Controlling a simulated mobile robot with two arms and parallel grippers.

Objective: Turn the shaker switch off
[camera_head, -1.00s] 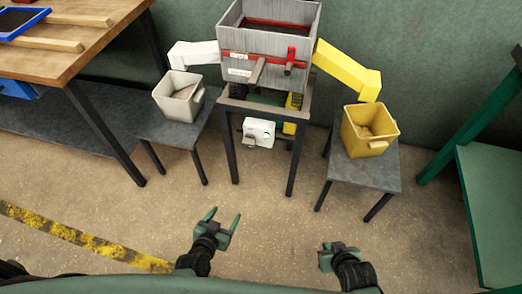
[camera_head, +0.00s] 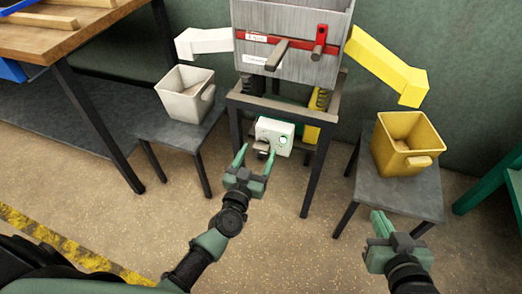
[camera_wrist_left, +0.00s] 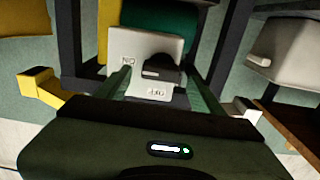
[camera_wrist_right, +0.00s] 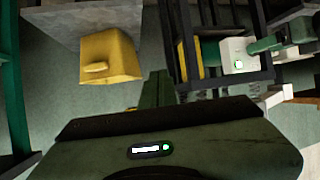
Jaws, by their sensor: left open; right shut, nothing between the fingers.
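In the left wrist view the box (camera_wrist_left: 118,48) carries ON and OFF labels beside the dark lever (camera_wrist_left: 163,68). My left gripper (camera_head: 257,153) is open just in front of the box, its fingers pointing at it on either side of the lever, without a visible grip. My right gripper (camera_head: 377,218) is shut and empty, low at the right, well away from the box.
The shaker's grey bin (camera_head: 290,68) stands above, with a white chute (camera_head: 205,42) and a yellow chute (camera_head: 388,66). A white bucket (camera_head: 183,100) and yellow bucket (camera_head: 385,160) stand on side tables. Dark frame legs flank the box. The floor in front is clear.

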